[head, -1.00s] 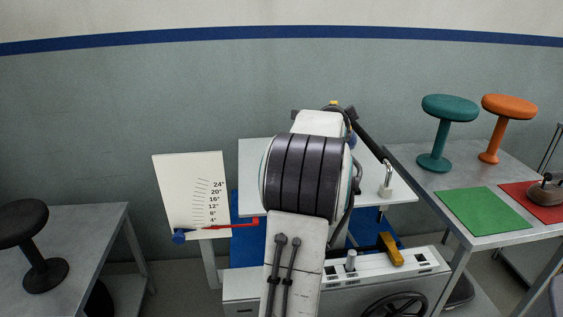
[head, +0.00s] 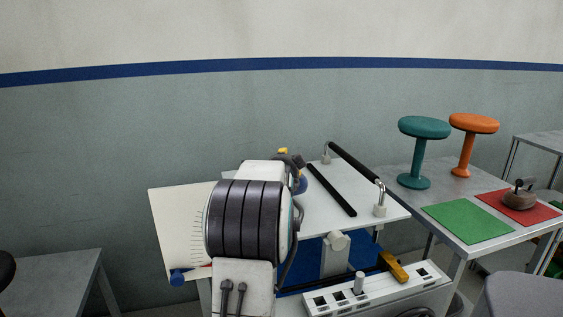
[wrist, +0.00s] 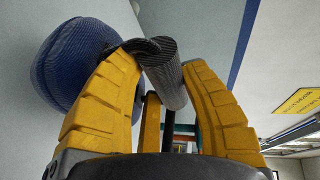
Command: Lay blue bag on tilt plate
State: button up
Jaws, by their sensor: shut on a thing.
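The blue bag (wrist: 72,65) hangs at the left of the wrist view, rounded and ribbed, joined to a dark grey handle (wrist: 163,72). My gripper (wrist: 160,62) has its yellow fingers shut around this handle. In the head view a small part of the blue bag (head: 303,185) shows behind my arm, near the gripper's yellow tip (head: 284,151). The tilt plate (head: 372,193) is the white panel right of and behind my arm. A black strip lies across it and a black bar on posts runs along its right edge. My arm hides its left part.
A white scale board (head: 180,220) stands left of the plate. At right, a grey table holds teal (head: 424,128) and orange (head: 473,124) stools, a green mat (head: 467,221) and a stone-like weight (head: 521,198) on a red mat. A white control panel (head: 375,290) sits in front.

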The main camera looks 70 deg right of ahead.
jog(key=shift+w+r, duration=0.15)
jog(key=shift+f+b, duration=1.1)
jog(key=shift+f, duration=0.85)
jog(key=shift+f, duration=0.1)
jog(key=o, duration=0.8)
jog(key=shift+a+f, duration=0.1)
jog(key=shift+f, duration=0.25)
jog(key=shift+c, duration=0.2)
jog(key=o, duration=0.4)
jog(key=shift+o, duration=0.2)
jog(key=shift+r, duration=0.15)
jog(key=shift+a, duration=0.2)
jog(key=v, duration=1.1)
jog(key=shift+a, duration=0.3)
